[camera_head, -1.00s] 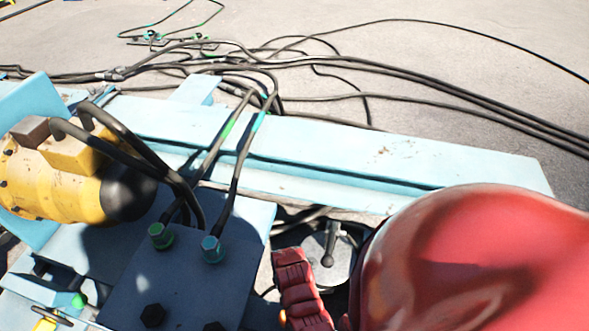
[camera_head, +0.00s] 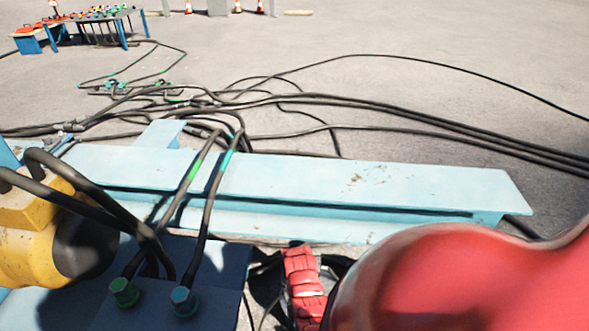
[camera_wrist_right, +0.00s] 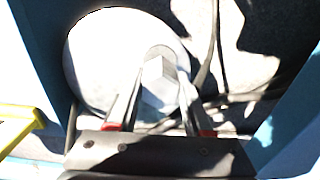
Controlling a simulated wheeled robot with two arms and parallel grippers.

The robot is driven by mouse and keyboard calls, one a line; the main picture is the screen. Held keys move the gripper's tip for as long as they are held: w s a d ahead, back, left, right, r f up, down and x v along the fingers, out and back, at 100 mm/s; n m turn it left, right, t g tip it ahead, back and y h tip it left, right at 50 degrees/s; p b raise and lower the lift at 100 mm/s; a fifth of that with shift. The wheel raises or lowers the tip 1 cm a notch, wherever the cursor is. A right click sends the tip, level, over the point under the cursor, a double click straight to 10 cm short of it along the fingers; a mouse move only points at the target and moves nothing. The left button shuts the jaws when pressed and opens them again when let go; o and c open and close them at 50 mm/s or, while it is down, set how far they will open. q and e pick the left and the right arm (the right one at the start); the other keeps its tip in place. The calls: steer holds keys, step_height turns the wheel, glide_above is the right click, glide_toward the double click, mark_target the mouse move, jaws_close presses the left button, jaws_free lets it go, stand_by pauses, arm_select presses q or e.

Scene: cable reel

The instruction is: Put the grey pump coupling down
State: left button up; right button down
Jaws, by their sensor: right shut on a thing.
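In the right wrist view, a grey faceted piece, which I take for the pump coupling (camera_wrist_right: 158,76), is between the two fingers of my right gripper (camera_wrist_right: 160,92). The gripper is shut on it. A pale round disc (camera_wrist_right: 95,55) lies behind the coupling; I cannot tell whether they touch. In the head view, my red right arm fills the lower right, and the coupling and right gripper fingers are not visible. My left gripper is in neither current view.
A light blue beam (camera_head: 300,185) crosses the head view. Black hoses (camera_head: 206,195) run over it to connectors (camera_head: 184,300) on a blue block. A yellow motor (camera_head: 30,240) is at left. More cables lie on the ground behind. A table (camera_head: 85,25) and cones (camera_head: 260,7) stand far off.

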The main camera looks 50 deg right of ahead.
steer(key=shift+f+b, duration=0.35)
steer(key=shift+f, duration=1)
steer(key=shift+f, duration=0.15)
steer(key=c, duration=0.6)
jaws_free()
